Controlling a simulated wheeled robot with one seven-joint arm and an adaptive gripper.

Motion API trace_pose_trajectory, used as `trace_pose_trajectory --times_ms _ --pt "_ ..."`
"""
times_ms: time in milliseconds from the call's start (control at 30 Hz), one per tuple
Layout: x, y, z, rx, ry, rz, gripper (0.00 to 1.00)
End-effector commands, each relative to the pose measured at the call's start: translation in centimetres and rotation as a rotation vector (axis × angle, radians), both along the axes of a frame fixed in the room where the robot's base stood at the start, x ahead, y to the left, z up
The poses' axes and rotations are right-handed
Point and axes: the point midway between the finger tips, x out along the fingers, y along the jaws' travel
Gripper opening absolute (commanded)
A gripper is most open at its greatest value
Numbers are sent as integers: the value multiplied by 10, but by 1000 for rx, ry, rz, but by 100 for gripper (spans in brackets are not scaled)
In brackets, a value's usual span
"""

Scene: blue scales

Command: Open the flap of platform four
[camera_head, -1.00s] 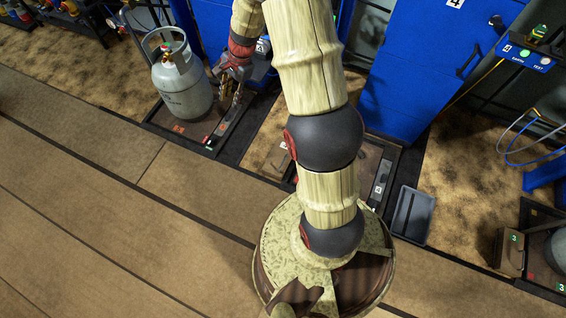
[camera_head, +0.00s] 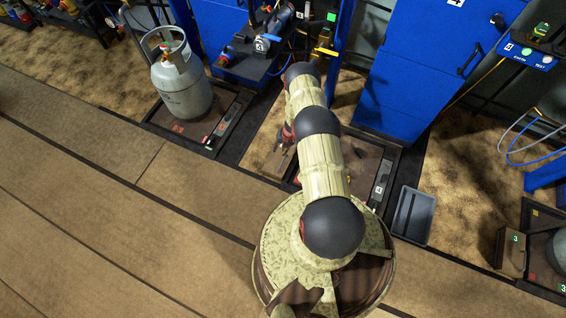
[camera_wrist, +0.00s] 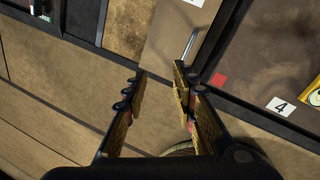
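Platform four (camera_head: 362,160) is a dark low plate with a black rim, and a white label "4" shows on it in the wrist view (camera_wrist: 281,107). Its flap (camera_head: 275,162) is a brown panel at the platform's left side. In the wrist view the flap (camera_wrist: 165,42) has a thin metal bar handle (camera_wrist: 191,44). My gripper (camera_wrist: 158,74) is open and empty near the flap's lower edge. The right fingertip overlaps the handle's lower end in view; I cannot tell whether they touch. In the head view my arm hides most of the gripper.
A grey gas cylinder (camera_head: 183,85) stands on the platform to the left. A blue cabinet (camera_head: 425,60) rises behind platform four. A grey tray (camera_head: 413,216) lies to its right. Another brown flap marked "3" (camera_head: 511,250) is farther right. The floor in front is open.

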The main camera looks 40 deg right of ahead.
Motion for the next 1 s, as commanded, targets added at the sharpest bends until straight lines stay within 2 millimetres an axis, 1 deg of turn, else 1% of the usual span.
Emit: trace_pose_trajectory --times_ms 33,100,233,333,600,700,833,1000 --pt "-10 -3 -20 7 20 -107 27" --pt "-20 -8 -38 11 40 -232 27" --pt "-30 -12 -56 16 60 -363 27" --pt "-32 -11 -67 18 66 -392 27" --pt "-25 -8 -109 18 65 -391 27" --pt "-22 -7 -121 18 65 -391 27" --pt "-20 -6 -132 19 65 -390 27" --pt "-18 -6 -135 18 64 -390 27"
